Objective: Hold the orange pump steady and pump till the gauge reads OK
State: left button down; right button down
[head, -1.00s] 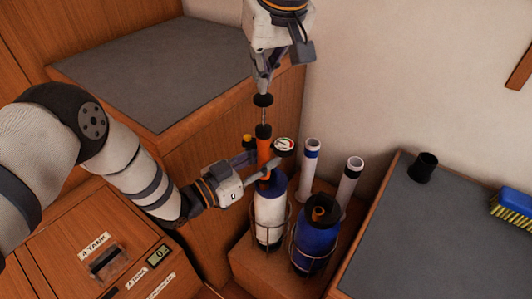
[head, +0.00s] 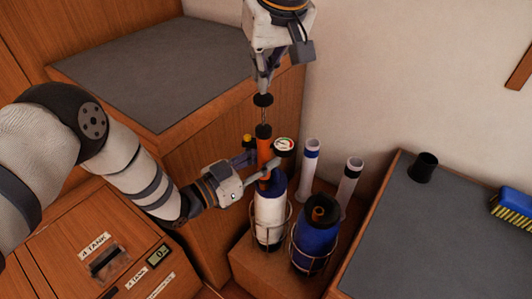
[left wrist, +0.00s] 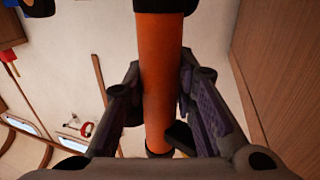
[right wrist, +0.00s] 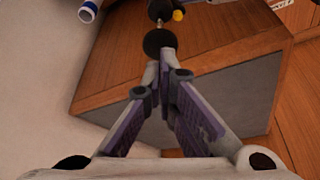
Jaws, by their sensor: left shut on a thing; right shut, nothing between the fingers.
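The orange pump (head: 264,153) stands upright beside the white bottle with the blue top. A thin rod rises from it to a black round knob (head: 263,100). My left gripper (head: 257,170) is shut on the orange barrel, which also shows between its fingers in the left wrist view (left wrist: 160,75). My right gripper (head: 262,86) is shut and empty, pointing down with its fingertips at the top of the knob. In the right wrist view the knob (right wrist: 159,41) is just beyond the fingertips; touching cannot be told. The round gauge (head: 284,145) is beside the pump, its reading too small to make out.
A white bottle (head: 269,213) and a blue bottle (head: 315,242) stand in wire holders on a wooden box. Two white tubes (head: 309,160) stand behind. A grey-topped counter (head: 430,240) at right carries a black cup (head: 424,167) and a brush (head: 512,208).

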aim_at(266, 99)
dwell(1.8)
dwell(0.5)
jog(key=shift+f, duration=3.1)
jog(key=shift+r, duration=3.1)
jog(key=shift+r, duration=2.5)
